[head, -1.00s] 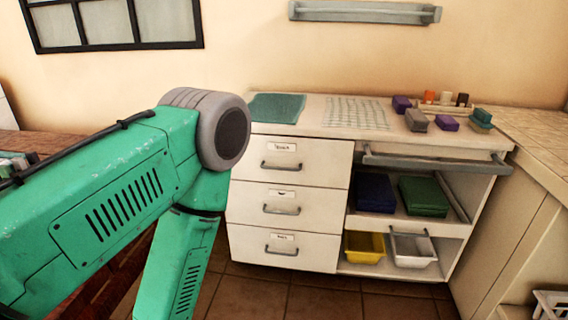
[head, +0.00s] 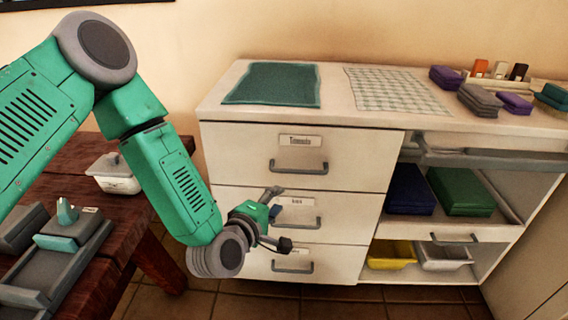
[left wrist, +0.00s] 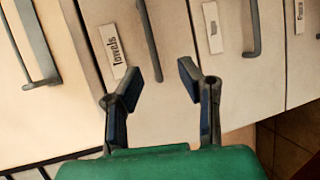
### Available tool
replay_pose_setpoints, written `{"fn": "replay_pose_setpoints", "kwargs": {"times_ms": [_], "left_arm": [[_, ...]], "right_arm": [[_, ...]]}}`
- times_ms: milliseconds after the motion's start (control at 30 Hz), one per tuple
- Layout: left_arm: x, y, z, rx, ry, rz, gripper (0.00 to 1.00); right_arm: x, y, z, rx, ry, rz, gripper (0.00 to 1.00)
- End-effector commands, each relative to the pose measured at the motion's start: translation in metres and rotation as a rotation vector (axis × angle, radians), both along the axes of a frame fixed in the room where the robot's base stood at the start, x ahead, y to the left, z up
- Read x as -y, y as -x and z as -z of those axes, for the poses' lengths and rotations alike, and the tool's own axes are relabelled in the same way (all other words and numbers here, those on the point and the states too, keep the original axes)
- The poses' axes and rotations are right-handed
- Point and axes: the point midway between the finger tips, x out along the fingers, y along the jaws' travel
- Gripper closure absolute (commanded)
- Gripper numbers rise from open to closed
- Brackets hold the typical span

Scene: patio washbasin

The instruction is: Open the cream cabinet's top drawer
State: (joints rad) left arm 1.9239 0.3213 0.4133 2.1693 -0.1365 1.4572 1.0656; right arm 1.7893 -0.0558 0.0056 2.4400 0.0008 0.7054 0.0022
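The cream cabinet (head: 225,135) stands ahead with three stacked drawers at its left. The top drawer (head: 345,160) is shut, with a label reading like "Towels" and a grey bar handle (head: 300,168). My left gripper (head: 280,219) is open and empty, in front of the middle drawer (head: 335,212) and below the top handle in the head view. In the left wrist view, its spread fingers (left wrist: 159,83) face the drawer fronts, turned sideways. The top drawer's handle (left wrist: 149,40) shows beyond the fingertips, apart from them. My right gripper is out of view.
A green cloth (head: 270,83) and a checked cloth (head: 395,92) lie on the countertop. A dark wooden table (head: 75,190) at the left bears a white container (head: 115,175).

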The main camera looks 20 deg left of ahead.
Motion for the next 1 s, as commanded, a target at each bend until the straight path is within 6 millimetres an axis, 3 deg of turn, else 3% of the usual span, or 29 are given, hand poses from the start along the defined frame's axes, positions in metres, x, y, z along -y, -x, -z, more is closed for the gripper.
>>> {"fn": "replay_pose_setpoints", "kwargs": {"times_ms": [100,267,700,1000], "left_arm": [[0.000,-0.008,-0.008,0.030,0.041,-0.021,0.68],[-0.001,-0.026,-0.004,0.035,0.047,-0.024,0.68],[0.003,-0.113,0.018,0.031,0.054,-0.024,0.68],[0.010,-0.140,0.021,0.028,0.050,-0.021,0.68]], "right_arm": [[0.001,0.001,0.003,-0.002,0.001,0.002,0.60],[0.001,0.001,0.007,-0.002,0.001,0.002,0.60],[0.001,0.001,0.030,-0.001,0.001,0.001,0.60],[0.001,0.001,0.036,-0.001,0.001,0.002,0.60]]}}
